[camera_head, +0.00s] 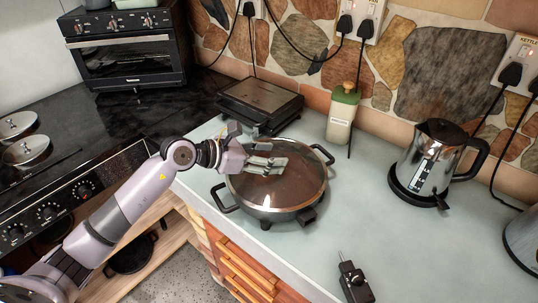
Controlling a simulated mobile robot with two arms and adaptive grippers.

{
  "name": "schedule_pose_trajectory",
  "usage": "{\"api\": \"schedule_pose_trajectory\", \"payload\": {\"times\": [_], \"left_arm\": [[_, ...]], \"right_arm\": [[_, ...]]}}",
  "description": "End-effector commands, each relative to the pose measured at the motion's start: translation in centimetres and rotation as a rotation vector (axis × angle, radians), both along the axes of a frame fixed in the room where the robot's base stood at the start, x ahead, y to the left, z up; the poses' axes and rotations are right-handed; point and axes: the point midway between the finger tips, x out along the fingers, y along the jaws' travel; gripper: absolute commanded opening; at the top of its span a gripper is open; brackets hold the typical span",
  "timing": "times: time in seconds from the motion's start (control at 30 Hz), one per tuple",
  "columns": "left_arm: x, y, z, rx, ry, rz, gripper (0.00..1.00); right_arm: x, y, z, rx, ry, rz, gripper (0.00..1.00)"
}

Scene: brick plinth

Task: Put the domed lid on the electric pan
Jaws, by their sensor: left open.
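The electric pan (264,213) is a wide round dark pan with two black side handles, standing on the pale counter. A glossy brownish see-through disc with a pale rim, apparently the domed lid (290,191), covers its top. It looks level, but I cannot tell if it is fully seated. My left gripper (268,165) reaches in from the left and is open over the far-left part of this disc. The fingers hide what is beneath them, and no lid knob shows clearly. I cannot tell whether they touch the lid. My right gripper is out of view.
A black grill (260,102) stands behind the pan, with a green-topped bottle (342,115) beside it. A steel kettle (430,163) is at right. A small black device (354,283) lies near the front edge. Two silvery lids (27,150) sit on the stove at left.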

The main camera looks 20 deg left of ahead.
Motion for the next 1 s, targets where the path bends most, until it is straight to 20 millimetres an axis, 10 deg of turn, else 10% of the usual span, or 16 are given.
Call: {"api": "schedule_pose_trajectory", "payload": {"times": [0.37,1.0], "left_arm": [[-0.4,0.4,-0.2,0.004,0.006,0.0,0.56],[-7.2,7.6,4.1,0.002,0.004,0.002,0.56]], "right_arm": [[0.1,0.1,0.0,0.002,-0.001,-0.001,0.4],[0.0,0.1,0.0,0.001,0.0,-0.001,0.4]]}}
